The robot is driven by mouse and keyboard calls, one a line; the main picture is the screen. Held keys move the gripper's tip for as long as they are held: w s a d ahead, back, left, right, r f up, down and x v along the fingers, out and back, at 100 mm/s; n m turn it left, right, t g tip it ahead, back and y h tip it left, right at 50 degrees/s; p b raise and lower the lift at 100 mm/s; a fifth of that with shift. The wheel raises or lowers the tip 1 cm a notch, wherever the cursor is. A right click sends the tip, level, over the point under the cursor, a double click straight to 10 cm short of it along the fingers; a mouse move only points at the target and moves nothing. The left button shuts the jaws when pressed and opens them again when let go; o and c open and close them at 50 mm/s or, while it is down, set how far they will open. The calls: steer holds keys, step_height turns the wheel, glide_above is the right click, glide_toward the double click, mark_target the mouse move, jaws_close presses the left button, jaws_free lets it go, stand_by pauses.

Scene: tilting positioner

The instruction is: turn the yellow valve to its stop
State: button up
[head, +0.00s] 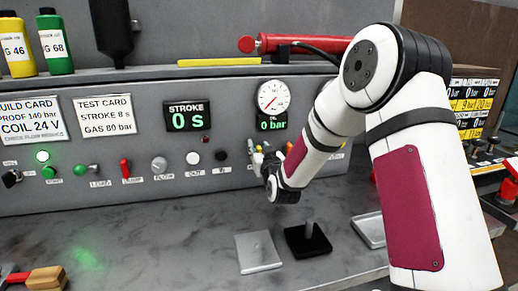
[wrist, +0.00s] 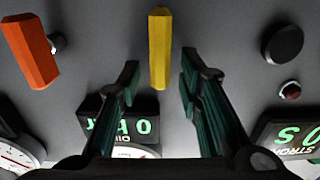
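My gripper (wrist: 159,74) is open, with one dark green finger on each side of the yellow handle's near end. Gaps show between the handle and both fingers, and I see no contact. In the head view my gripper (head: 268,166) is at the panel below the pressure gauge, and my wrist hides most of the valve there.
The gauge display (head: 271,125) reads 0 bar. The stroke display (head: 187,116) reads 0 s.

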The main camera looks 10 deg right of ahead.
steer(key=shift+w, duration=0.25)
jaws_close()
